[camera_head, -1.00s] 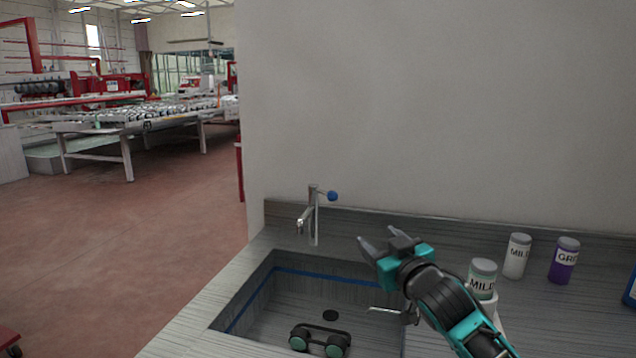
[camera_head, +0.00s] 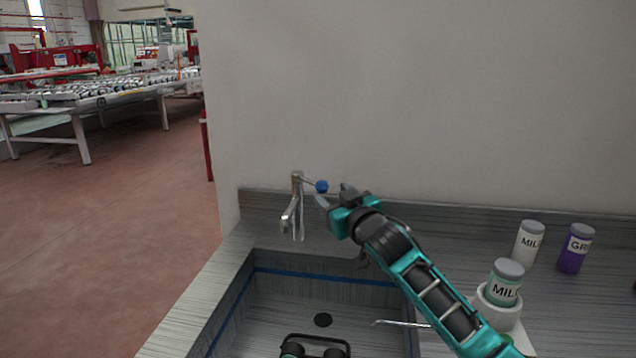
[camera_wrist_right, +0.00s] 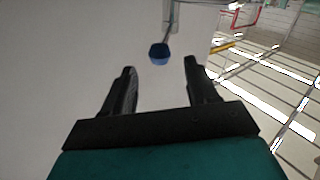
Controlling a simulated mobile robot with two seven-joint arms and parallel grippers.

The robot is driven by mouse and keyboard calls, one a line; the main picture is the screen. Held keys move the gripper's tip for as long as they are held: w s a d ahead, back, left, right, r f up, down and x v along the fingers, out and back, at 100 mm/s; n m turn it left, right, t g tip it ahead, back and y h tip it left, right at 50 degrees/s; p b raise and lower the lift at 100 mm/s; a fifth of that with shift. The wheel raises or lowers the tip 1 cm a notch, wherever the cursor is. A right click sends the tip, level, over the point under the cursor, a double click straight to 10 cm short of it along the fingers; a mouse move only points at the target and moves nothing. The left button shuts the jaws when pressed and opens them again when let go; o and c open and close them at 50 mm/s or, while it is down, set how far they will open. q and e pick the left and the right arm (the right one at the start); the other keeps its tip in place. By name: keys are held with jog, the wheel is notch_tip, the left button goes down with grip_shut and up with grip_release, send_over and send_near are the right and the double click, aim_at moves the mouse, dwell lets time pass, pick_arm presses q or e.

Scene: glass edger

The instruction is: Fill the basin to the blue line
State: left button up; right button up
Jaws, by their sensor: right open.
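The grey basin (camera_head: 335,290) is sunk in the counter, with a blue line (camera_head: 325,277) around its upper inner walls. I make out no water in it. A metal faucet (camera_head: 297,205) stands behind its back edge, spout over the basin; I see no clear stream. Its lever ends in a blue knob (camera_head: 321,186). My right gripper (camera_head: 334,195) is open and empty, just right of the knob. In the right wrist view, the knob (camera_wrist_right: 160,52) lies ahead, between the lines of the open fingers (camera_wrist_right: 160,68). My left gripper is out of view.
A dark drain (camera_head: 323,320) and a black two-cup tool (camera_head: 315,346) are on the basin floor. A thin metal rod (camera_head: 400,323) reaches over its right side. Right of my arm are a jar (camera_head: 506,283) in a white holder, a white jar (camera_head: 528,243) and a purple jar (camera_head: 575,250).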

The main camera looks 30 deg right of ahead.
aim_at(323, 186)
jog(key=w, duration=0.8)
jog(key=shift+w+d, duration=0.1)
jog(key=shift+d, duration=0.1)
grip_shut()
dwell(0.4)
